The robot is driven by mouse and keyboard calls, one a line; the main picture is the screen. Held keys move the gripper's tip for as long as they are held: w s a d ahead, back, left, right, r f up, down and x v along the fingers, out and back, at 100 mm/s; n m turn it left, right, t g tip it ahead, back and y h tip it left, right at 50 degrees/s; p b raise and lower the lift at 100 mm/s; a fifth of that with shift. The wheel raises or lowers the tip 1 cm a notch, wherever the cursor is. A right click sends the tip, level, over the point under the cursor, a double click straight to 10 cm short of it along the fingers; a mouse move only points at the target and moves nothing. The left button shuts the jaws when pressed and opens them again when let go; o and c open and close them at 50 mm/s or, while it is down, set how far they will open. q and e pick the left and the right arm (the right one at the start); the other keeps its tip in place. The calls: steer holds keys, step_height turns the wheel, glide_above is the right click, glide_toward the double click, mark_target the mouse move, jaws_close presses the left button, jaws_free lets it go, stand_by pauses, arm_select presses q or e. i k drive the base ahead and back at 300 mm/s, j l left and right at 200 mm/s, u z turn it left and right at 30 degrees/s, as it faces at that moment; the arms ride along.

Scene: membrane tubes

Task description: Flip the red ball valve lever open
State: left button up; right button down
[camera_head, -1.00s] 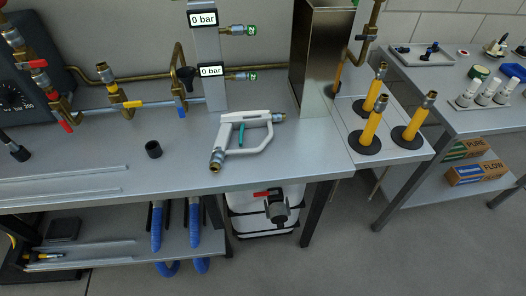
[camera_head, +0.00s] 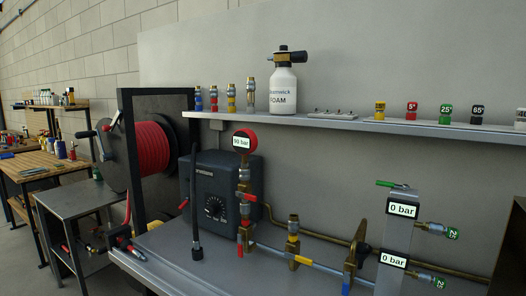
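A brass vertical pipe (camera_head: 245,215) stands in front of the dark grey unit, right of the picture's middle-left. It carries small red parts: one about halfway up (camera_head: 246,197) and a red lever-like piece (camera_head: 240,249) hanging near its foot. A red-rimmed gauge (camera_head: 246,141) reading 90 bar tops it. Whether either red valve is open or shut is too small to tell. Neither of my grippers is in view.
A red hose reel (camera_head: 152,149) stands left of the dark grey unit (camera_head: 212,178). A yellow-handled valve (camera_head: 293,252) and a post with two 0 bar displays (camera_head: 397,235) stand to the right. A shelf (camera_head: 345,123) with a foam bottle (camera_head: 283,91) runs above the bench.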

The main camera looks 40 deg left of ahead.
mark_target(251, 197)
steer(key=u, duration=1.6)
